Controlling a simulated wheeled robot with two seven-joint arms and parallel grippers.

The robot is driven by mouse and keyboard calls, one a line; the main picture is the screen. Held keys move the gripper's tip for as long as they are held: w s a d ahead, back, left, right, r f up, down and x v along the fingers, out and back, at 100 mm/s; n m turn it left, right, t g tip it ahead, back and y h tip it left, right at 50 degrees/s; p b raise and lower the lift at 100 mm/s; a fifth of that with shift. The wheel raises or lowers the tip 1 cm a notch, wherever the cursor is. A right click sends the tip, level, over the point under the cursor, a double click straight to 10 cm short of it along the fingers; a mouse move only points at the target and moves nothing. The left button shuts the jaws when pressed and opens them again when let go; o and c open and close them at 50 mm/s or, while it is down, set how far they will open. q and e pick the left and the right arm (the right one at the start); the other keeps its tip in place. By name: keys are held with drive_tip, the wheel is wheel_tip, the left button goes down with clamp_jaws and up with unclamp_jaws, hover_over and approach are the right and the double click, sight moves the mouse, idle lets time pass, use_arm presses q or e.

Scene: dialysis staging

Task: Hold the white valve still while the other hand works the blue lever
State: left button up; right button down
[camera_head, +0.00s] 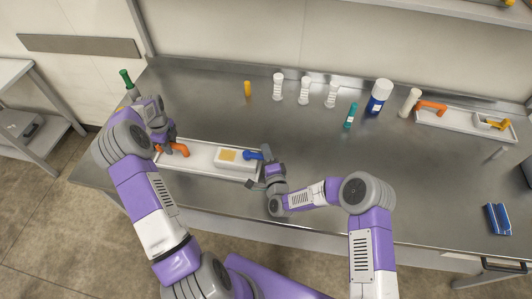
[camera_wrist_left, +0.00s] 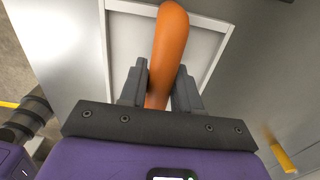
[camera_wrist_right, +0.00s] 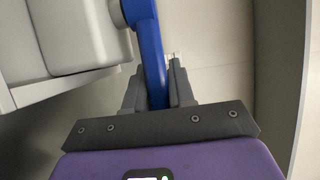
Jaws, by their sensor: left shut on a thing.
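The white valve (camera_head: 197,158) lies near the table's front left as a long tray-like base with a raised white block (camera_head: 225,160) bearing a yellowish patch. An orange handle (camera_head: 181,149) rises at its left end. My left gripper (camera_wrist_left: 160,88) is shut on this orange handle, which stands between its fingers in the left wrist view (camera_wrist_left: 171,35). The blue lever (camera_head: 254,155) sticks out at the block's right side. My right gripper (camera_wrist_right: 157,88) has its fingers on both sides of the blue lever (camera_wrist_right: 148,45); I cannot tell whether they press on it.
A similar white unit with an orange handle (camera_head: 433,106) and yellow lever (camera_head: 498,124) stands at the back right. Several white bottles, a blue-and-white canister (camera_head: 379,96), a teal tube (camera_head: 350,116) and a yellow vial (camera_head: 247,88) stand behind. Blue packets (camera_head: 497,218) lie front right. The middle is clear.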

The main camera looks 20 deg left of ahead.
drive_tip(key=shift+s+m+t+h, duration=0.5)
drive_tip(key=shift+m+h, duration=0.25)
drive_tip(key=shift+h, duration=0.3)
drive_tip(key=shift+s+m+t+h, duration=0.45)
drive_tip(key=shift+m+t+h, duration=0.3)
drive_tip(key=shift+h, duration=0.35)
drive_tip(key=shift+s+m+t+h, duration=0.45)
drive_tip(key=shift+m+h, duration=0.35)
drive_tip(key=shift+h, duration=0.25)
drive_tip(key=c, duration=1.4)
unclamp_jaws()
drive_tip(key=shift+o, duration=0.4)
drive_tip(key=shift+d, duration=0.1)
drive_tip(key=shift+v, duration=3.75)
